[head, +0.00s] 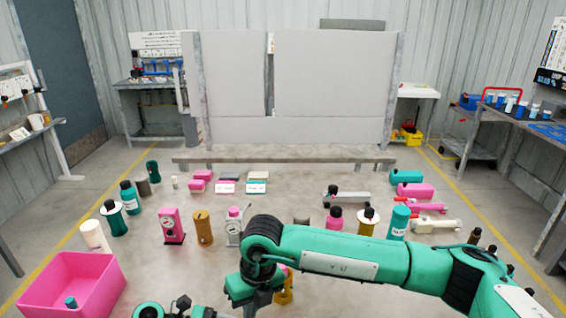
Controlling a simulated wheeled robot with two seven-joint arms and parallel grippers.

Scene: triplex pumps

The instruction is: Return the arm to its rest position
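My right arm (340,257) reaches in from the right edge across the lower middle, and its wrist bends down at the left end. My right gripper (257,303) is low in the picture, pointing down and cut off by the bottom edge. Its fingertips are not clear, so I cannot tell whether it holds anything. A yellow-orange part (285,288) shows just right of it, partly hidden behind the arm. Some green and black parts, perhaps of my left arm, show at the bottom left edge; no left gripper can be made out.
A pink bin (72,285) with a small teal-capped item stands at the lower left. Several pumps, bottles and gauges stand across the table, including a pink gauge unit (172,226), a brown cylinder (203,227) and a teal cylinder (398,222). Grey panels (335,85) stand behind.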

